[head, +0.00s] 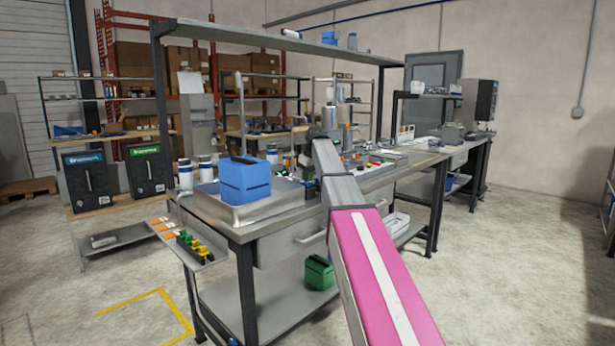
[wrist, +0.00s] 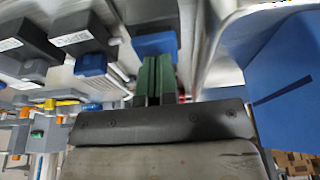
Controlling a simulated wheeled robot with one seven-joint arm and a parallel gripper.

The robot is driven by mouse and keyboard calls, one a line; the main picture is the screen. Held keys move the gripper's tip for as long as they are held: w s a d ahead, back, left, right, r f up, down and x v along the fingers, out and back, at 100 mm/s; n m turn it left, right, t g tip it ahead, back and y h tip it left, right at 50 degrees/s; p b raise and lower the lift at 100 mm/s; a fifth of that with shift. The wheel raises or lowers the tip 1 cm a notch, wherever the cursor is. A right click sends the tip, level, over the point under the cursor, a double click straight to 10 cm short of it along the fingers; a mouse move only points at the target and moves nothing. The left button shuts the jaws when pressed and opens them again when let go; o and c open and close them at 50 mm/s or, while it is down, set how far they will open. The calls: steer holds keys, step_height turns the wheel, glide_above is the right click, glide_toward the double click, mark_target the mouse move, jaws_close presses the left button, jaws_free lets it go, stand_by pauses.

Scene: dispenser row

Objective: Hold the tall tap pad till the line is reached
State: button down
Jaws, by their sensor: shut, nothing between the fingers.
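My gripper (wrist: 158,66) shows in the wrist view as two dark green fingers close together, with nothing seen between them. In the head view my arm reaches over the workbench (head: 262,232) and hides the gripper. Beyond the fingertips, a blue block (wrist: 154,44) sits under a dark body in the wrist view; I cannot tell whether the fingers touch it. I cannot pick out the tall tap, its pad or the line for certain. A slim pale upright (head: 240,100) stands on the bench behind the blue box in the head view.
A blue box (head: 244,182) stands on the bench's near left; a large blue surface (wrist: 290,90) fills the wrist view's right. Dark labelled boxes (wrist: 82,36) lie left of the fingers. White tubs (head: 205,170) stand on the bench. An overhead shelf (head: 270,40) spans it.

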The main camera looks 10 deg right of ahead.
steer(key=shift+f, duration=0.1)
steer(key=shift+s+f, duration=0.1)
steer(key=shift+f, duration=1)
steer(key=shift+s+f, duration=0.1)
steer(key=shift+r, duration=0.45)
steer(key=w+v, duration=0.1)
steer(key=v, duration=1.2)
steer(key=shift+a+r, duration=0.25)
steer(key=shift+r, duration=0.2)
steer(key=shift+w, duration=0.1)
